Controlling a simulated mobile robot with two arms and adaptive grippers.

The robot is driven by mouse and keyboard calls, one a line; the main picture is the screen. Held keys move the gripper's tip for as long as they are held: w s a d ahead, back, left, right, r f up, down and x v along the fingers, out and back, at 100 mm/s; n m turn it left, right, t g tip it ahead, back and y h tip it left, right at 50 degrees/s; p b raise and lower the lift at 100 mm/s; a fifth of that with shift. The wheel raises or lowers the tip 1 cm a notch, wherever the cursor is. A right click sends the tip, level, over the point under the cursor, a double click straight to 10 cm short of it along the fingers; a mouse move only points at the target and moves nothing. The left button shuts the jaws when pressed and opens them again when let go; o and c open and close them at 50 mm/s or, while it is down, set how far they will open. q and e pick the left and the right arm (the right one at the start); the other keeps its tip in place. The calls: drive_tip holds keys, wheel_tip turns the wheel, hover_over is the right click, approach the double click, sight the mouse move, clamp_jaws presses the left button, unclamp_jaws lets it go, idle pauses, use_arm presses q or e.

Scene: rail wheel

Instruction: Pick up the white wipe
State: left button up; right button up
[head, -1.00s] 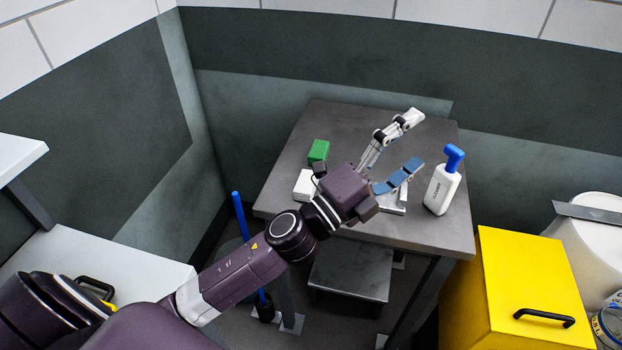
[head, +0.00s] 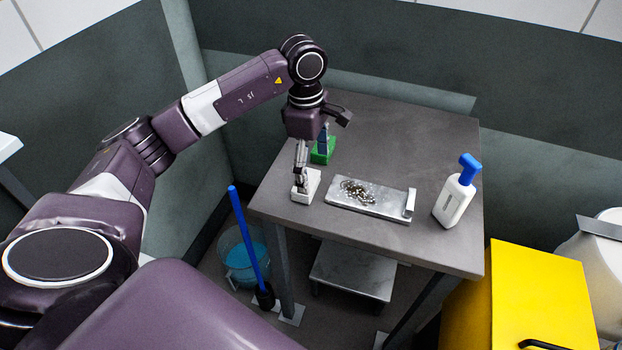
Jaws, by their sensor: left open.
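The white wipe (head: 307,188) is a small white block near the left front part of the grey table (head: 430,150). My left gripper (head: 311,166) points down from above at the wipe and is open. Its near finger overlaps the wipe in the picture, and its other finger shows farther back, in front of the green block. I cannot tell whether the near finger touches the wipe. My right gripper is not in view.
A green block (head: 321,157) sits just behind the wipe. A metal plate (head: 385,207) with dark debris lies to the right. A white bottle with a blue top (head: 453,201) stands near the right edge. A bucket (head: 238,262) with a blue-handled brush stands below.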

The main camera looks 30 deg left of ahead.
sight(314, 176)
use_arm(q)
drive_tip(key=shift+a+r+y, duration=0.15)
drive_tip(key=shift+a+y, duration=0.05)
drive_tip(key=shift+a, duration=0.35)
drive_tip(key=shift+a+r+y, duration=0.15)
drive_tip(key=shift+a+y, duration=0.05)
drive_tip(key=shift+a, duration=0.35)
drive_tip(key=shift+s+a+f, duration=0.15)
drive_tip(key=shift+a, duration=0.15)
drive_tip(key=shift+f+p, duration=0.45)
drive_tip(key=shift+f, duration=0.4)
drive_tip(key=f, duration=0.1)
drive_tip(key=f+p, duration=0.1)
drive_tip(key=f, duration=0.1)
drive_tip(key=w+f+p, duration=0.1)
drive_tip(key=f, duration=0.1)
drive_tip(key=shift+d+f, duration=0.15)
drive_tip(key=shift+f, duration=0.1)
drive_tip(key=c, duration=1.2)
